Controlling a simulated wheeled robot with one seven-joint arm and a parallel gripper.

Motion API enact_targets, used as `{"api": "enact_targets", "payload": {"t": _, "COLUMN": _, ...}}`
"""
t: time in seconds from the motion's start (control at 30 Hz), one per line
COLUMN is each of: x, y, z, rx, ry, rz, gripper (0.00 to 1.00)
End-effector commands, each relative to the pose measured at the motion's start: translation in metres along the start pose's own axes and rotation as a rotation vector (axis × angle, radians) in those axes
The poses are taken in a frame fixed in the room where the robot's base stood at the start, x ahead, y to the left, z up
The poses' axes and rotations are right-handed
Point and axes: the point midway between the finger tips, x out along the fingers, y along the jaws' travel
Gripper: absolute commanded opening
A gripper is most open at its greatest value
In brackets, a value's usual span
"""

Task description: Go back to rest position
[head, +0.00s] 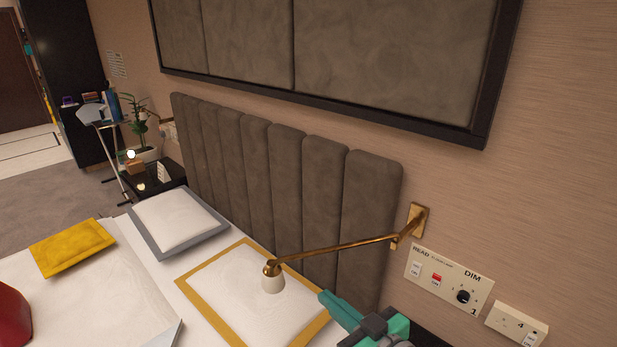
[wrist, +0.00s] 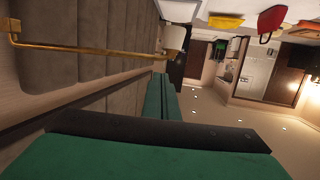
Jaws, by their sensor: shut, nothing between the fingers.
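My gripper (head: 335,303) shows at the bottom of the head view, with teal-green fingers and a dark body. It is above the right edge of the bed area, left of the wall switch panel (head: 449,279). In the wrist view the green fingers (wrist: 160,92) are close together and hold nothing. The panel has a dark dimmer knob and a small red switch (head: 437,280).
A brass wall lamp (head: 340,247) reaches over the gold-edged pillow (head: 236,278), close to my gripper. The padded headboard (head: 273,165) stands behind the pillows. A second panel (head: 517,324) is at lower right. A red object (head: 13,318) lies at the bed's left.

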Motion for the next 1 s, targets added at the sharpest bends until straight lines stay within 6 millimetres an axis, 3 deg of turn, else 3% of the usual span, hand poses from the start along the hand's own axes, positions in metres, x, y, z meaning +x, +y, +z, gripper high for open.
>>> {"api": "enact_targets", "payload": {"t": 0.17, "x": 0.010, "y": -0.002, "z": 0.035, "rx": 0.108, "ry": 0.013, "rz": 0.067, "gripper": 0.00}}
{"api": "enact_targets", "payload": {"t": 0.53, "x": 0.015, "y": -0.026, "z": 0.142, "rx": 0.337, "ry": 0.019, "rz": 0.299, "gripper": 0.00}}
{"api": "enact_targets", "payload": {"t": 0.77, "x": -0.007, "y": -0.053, "z": 0.204, "rx": 0.394, "ry": -0.001, "rz": 0.437, "gripper": 0.00}}
{"api": "enact_targets", "payload": {"t": 1.0, "x": -0.048, "y": -0.089, "z": 0.254, "rx": 0.387, "ry": -0.028, "rz": 0.554, "gripper": 0.00}}
